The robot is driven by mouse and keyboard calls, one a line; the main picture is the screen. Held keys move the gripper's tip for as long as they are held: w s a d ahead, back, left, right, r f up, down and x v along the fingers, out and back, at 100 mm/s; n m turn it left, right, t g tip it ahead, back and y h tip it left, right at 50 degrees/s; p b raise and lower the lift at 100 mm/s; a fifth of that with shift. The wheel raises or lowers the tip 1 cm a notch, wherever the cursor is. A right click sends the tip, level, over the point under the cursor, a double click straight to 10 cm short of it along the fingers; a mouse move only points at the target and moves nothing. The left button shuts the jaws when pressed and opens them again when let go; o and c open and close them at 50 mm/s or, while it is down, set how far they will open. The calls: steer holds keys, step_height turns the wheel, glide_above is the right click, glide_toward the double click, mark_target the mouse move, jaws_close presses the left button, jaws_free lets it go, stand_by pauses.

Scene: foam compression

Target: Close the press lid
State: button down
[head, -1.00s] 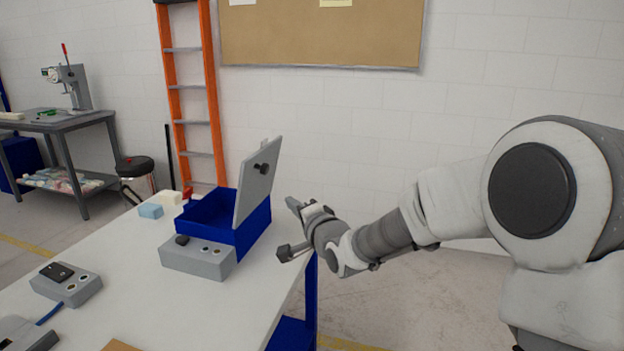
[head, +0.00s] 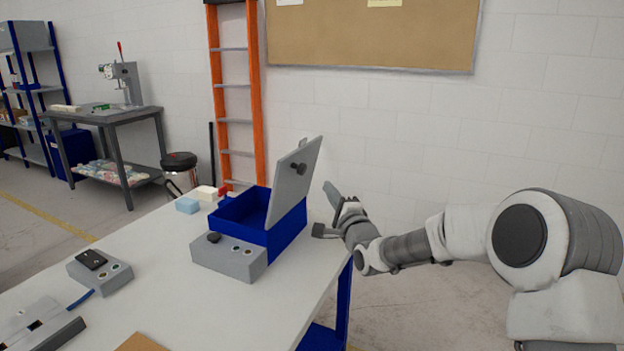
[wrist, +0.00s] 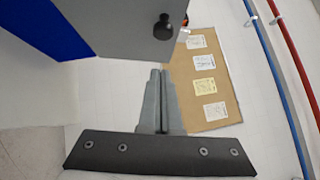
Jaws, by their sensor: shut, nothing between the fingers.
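The press is a blue box (head: 288,232) with a grey control panel (head: 225,258) on its front, standing on the white table. Its grey lid (head: 292,190) stands open and tilted up on the box's right side, with a black knob (head: 298,168) on its face. In the wrist view the lid (wrist: 120,22) and its knob (wrist: 163,27) show at the top, beside the blue wall (wrist: 45,28). My gripper (head: 328,188) is just right of the lid, apart from it in the head view. In the wrist view its fingers (wrist: 157,72) are together and empty.
The white table (head: 170,300) also carries a small control box (head: 100,272), a light blue block (head: 187,205) and a cream block (head: 205,193). An orange ladder (head: 255,100) leans on the wall behind. The floor right of the table is clear.

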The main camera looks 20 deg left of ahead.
mark_target(306, 169)
steer(key=shift+w+a+r, duration=0.25)
steer(key=shift+w+a, duration=0.2)
steer(key=shift+a, duration=0.55)
steer(key=shift+w+a+r, duration=0.25)
steer(key=shift+w+a, duration=0.25)
steer(key=shift+a, duration=0.45)
steer(key=shift+w+a+r, duration=0.25)
steer(key=shift+w+a, duration=0.2)
steer(key=shift+a, duration=0.55)
steer(key=shift+r, duration=0.1)
